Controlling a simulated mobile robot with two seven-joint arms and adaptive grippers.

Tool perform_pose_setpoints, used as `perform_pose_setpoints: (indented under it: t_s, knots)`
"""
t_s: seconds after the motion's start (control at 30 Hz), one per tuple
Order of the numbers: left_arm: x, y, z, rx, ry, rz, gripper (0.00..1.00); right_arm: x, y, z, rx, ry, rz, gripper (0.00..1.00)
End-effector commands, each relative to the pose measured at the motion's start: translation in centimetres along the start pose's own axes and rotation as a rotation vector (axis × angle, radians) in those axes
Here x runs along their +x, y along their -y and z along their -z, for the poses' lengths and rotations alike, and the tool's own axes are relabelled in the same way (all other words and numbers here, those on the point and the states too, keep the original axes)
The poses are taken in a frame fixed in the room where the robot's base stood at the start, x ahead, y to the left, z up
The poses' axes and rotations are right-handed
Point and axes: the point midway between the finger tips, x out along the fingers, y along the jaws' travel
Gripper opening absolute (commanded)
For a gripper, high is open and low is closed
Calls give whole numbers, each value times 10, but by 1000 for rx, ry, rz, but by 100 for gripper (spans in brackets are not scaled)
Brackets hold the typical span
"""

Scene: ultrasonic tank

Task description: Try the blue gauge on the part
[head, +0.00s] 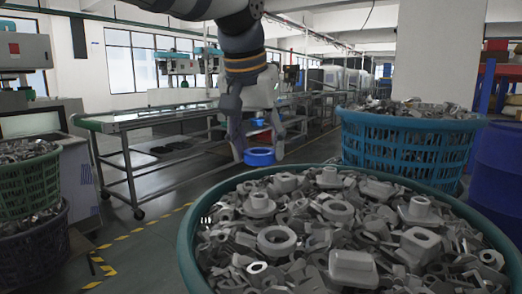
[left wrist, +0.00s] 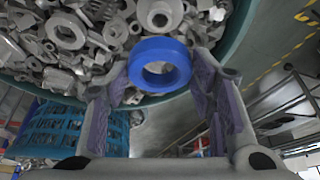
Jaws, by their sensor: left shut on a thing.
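The blue gauge, a thick blue ring (head: 260,158), hangs at the tips of my left gripper (head: 257,140) in the head view. In the left wrist view the blue ring (left wrist: 160,46) sits between the two purple-padded fingers of my left gripper (left wrist: 160,78), its hole facing the camera. The gripper is shut on it. A large green-rimmed bin (head: 190,245) full of grey metal parts (head: 352,268) stands in front. Among them lies a round grey ring part (head: 276,240). I cannot tell which piece is the part. My right gripper is not in view.
A blue basket (head: 405,150) of grey parts stands behind the bin at right, near a blue drum (head: 498,165). A green basket (head: 30,185) of parts is at far left. A long bench (head: 150,120) stands behind. Open floor lies left of the bin.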

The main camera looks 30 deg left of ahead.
Motion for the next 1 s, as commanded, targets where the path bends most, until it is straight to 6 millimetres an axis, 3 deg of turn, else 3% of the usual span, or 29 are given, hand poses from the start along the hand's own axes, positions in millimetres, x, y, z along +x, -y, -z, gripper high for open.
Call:
perform_pose_setpoints:
  t_s: [0.17, 0.6, 1.0]
  knots:
    - [6, 0, -3, 0, -1, 0, 13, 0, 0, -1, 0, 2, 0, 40]
    - [54, 0, -23, 1, -1, 0, 13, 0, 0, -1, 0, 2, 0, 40]
    - [59, 0, -24, 0, -2, 0, 13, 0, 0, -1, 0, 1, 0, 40]
